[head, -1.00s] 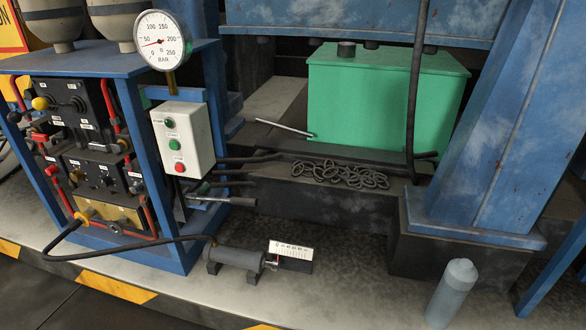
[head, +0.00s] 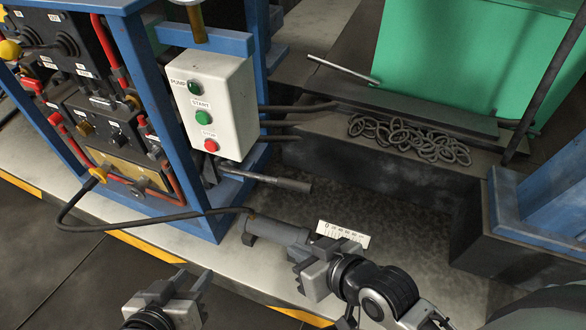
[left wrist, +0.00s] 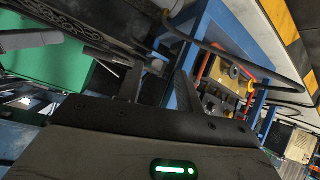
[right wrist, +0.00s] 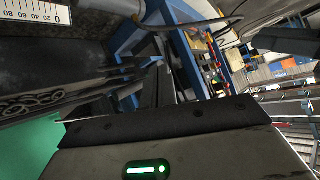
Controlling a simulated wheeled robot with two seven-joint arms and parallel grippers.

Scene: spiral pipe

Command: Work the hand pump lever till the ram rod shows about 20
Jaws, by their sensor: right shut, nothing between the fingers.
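The hand pump lever (head: 266,180) is a grey rod sticking out to the right from the blue frame, below the control box. The ram (head: 275,233) is a dark cylinder on the floor, fed by a black hose. Its white scale (head: 343,235) stands just beyond my right gripper; the scale also shows in the right wrist view (right wrist: 38,11). The rod's reading is hidden or too small to tell. My right gripper (head: 298,262) is shut and empty, low in front of the ram. My left gripper (head: 193,277) is open and empty, below and left of the lever, apart from it.
The white control box (head: 212,105) has green and red buttons. The blue frame (head: 140,100) holds valve panels with red hoses. A chain (head: 410,137) lies on a step beside the green tank (head: 450,60). A loose rod (head: 343,69) lies near the tank.

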